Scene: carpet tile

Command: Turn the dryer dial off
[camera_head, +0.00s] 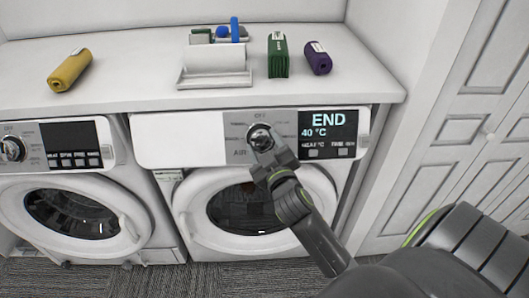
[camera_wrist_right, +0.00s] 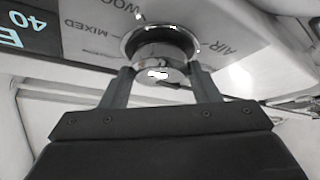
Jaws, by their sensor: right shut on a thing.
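The dryer dial (camera_head: 259,132) is a round chrome knob on the front panel of the right-hand machine (camera_head: 185,139). Labels ring it, with "OFF" at the top in the head view. My right gripper (camera_head: 265,145) reaches it from below right and is shut on the dial. In the right wrist view the two fingers stand on either side of the chrome dial (camera_wrist_right: 160,42), with "MIXED" and "AIR" printed beside it. The dial's pointer is too small to tell. My left gripper is not in view.
Another machine with its own dial (camera_head: 12,148) stands at the left. White closet doors (camera_head: 455,130) are at the right.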

